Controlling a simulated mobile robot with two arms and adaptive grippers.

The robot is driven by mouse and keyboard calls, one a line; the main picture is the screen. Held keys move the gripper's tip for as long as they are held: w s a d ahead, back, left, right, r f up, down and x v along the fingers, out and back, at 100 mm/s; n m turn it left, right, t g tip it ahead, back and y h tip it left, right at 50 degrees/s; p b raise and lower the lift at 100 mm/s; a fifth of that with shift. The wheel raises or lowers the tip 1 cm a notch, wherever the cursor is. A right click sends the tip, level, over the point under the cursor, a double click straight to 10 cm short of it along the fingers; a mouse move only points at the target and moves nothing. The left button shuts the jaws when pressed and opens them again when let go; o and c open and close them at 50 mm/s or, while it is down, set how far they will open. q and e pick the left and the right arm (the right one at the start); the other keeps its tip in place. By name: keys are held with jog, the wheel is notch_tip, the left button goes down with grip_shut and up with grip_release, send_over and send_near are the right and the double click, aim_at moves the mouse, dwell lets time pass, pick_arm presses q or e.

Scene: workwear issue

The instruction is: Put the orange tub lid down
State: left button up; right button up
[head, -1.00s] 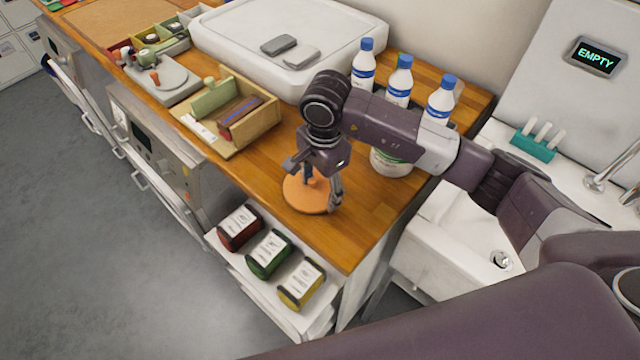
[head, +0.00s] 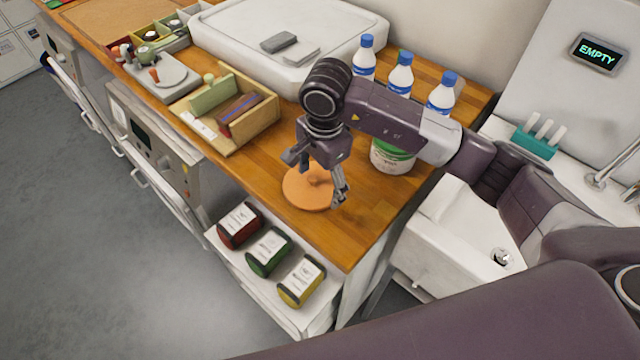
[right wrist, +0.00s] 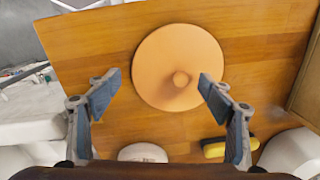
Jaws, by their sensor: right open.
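My right gripper (head: 318,180) is open and empty just above the lid. My left gripper is not in view.
A white tub with a green band (head: 392,157) stands behind my right arm. Blue-capped bottles (head: 400,75) stand at the back. A wooden organiser box (head: 250,118) is to the left. Coloured tins (head: 268,252) sit on a shelf below the counter edge.

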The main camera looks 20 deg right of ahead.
aim_at(322, 194)
notch_tip(322, 194, up, 11)
jog(key=b, duration=0.3)
jog(key=shift+s+d+f, duration=0.2)
jog(key=shift+s, duration=0.1)
